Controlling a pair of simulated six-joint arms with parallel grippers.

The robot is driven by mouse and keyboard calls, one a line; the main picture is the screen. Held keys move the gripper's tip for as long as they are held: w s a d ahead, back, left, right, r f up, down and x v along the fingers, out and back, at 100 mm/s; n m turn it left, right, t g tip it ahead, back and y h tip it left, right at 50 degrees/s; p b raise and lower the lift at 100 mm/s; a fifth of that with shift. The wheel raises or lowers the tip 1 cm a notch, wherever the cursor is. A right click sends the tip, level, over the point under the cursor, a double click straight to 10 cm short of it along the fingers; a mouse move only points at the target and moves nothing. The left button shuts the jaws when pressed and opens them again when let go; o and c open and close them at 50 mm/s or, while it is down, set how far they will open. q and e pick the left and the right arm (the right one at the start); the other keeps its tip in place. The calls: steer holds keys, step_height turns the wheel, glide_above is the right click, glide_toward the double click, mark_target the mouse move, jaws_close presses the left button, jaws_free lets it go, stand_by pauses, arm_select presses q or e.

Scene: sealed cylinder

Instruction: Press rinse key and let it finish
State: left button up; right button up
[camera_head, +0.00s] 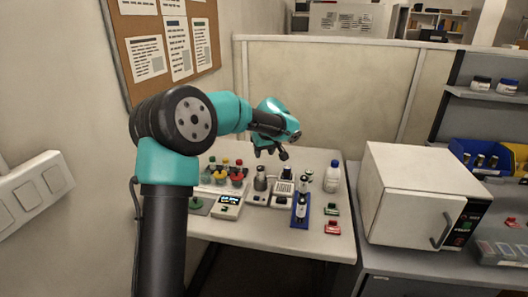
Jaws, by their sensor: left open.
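My left gripper (270,151) is open and hangs in the air above the back of the table (260,232), with nothing seen between its fingers. Below it, near the table's middle, stands a small instrument with a dark panel and keys (283,188). A pale box with a lit display (228,205) sits to its left. A green key block (332,209) and a red key block (332,228) lie at the table's right edge. Their labels are too small to read, so I cannot tell which is the rinse key. My right gripper is not in view.
Colour-capped bottles (221,177) stand at the left. A metal cylinder (260,178), a blue stand (300,212) and a white bottle (332,177) stand farther right. A white oven-like box (415,200) is on the right bench. The table's front strip is clear.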

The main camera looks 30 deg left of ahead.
arm_select(q)
jaws_close()
stand_by(1.4)
